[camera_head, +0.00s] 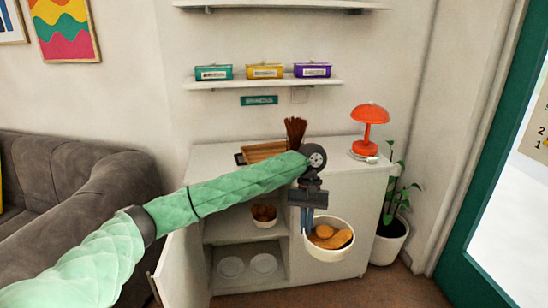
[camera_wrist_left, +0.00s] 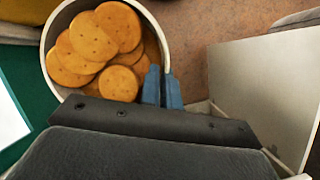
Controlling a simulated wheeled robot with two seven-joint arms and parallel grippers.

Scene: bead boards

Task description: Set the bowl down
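A white round bowl (camera_head: 308,247) holds several orange-brown crackers (camera_head: 331,237). It hangs in the air in front of the white cabinet's right side. My left gripper (camera_head: 307,230) reaches down from the end of the green arm, with its blue fingers close together at the bowl's left rim. In the left wrist view, the bowl (camera_wrist_left: 162,38) is at the upper left, and the gripper (camera_wrist_left: 162,88) pinches its near right rim. The bowl looks roughly level. My right gripper is in neither view.
The white cabinet (camera_head: 348,182) has an open left compartment with a brown-filled bowl (camera_head: 264,215) on its shelf and two white plates below. A wooden tray, brush and red lamp (camera_head: 369,125) stand on top. A potted plant (camera_head: 392,240) is at the right, a grey sofa (camera_head: 95,185) at the left.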

